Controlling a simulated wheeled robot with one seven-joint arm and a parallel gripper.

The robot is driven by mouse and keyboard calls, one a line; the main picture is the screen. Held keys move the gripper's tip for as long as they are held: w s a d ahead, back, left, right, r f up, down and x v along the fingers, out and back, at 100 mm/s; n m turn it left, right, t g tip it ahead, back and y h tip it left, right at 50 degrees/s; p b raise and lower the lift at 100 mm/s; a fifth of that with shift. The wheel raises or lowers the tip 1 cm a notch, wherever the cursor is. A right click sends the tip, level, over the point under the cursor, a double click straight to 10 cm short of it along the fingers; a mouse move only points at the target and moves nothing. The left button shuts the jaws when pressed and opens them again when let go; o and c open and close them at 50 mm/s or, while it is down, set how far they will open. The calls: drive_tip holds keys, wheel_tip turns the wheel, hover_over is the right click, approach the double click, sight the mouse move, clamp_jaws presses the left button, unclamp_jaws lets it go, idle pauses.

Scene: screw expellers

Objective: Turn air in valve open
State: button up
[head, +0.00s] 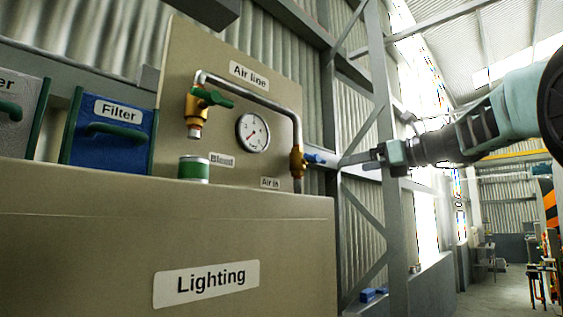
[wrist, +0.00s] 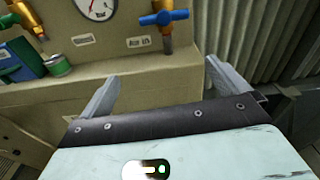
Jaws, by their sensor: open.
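The air in valve has a brass body (head: 297,162) at the lower end of the right pipe, beside the "Air in" label (head: 270,183). Its blue handle (head: 316,158) sticks out to the right in the head view. In the wrist view the blue handle (wrist: 163,18) lies roughly crosswise over the upright brass body (wrist: 167,42), at the top of the picture. My gripper (head: 362,159) is to the right of the handle in the head view, apart from it. In the wrist view my gripper (wrist: 162,70) is open and empty, with its two fingers spread below the valve.
The air line panel (head: 230,130) carries a gauge (head: 253,133), a bleed valve with a green handle (head: 212,97) and a green can (head: 193,169) below it. A beige cabinet (head: 90,245) stands in front. Grey steel posts (head: 383,130) rise behind my gripper.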

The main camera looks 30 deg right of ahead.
sight(315, 160)
drive_tip(key=shift+m+t, duration=0.4)
drive_tip(key=shift+m, duration=0.1)
drive_tip(key=r+p+x, duration=0.1)
drive_tip(key=p+x, duration=0.1)
drive_tip(key=x, duration=0.3)
drive_tip(key=r+p+x, duration=0.1)
drive_tip(key=p+x, duration=0.1)
drive_tip(key=x, duration=0.3)
drive_tip(key=d+r+p+x, duration=0.1)
drive_tip(key=p+x, duration=0.2)
drive_tip(key=x, duration=0.2)
drive_tip(key=shift+w+r, duration=0.25)
drive_tip(key=shift+w, duration=0.1)
drive_tip(key=shift+w+a+f, duration=0.15)
drive_tip(key=shift+w+a, duration=0.15)
drive_tip(key=shift+w, duration=0.3)
drive_tip(key=c, duration=0.9)
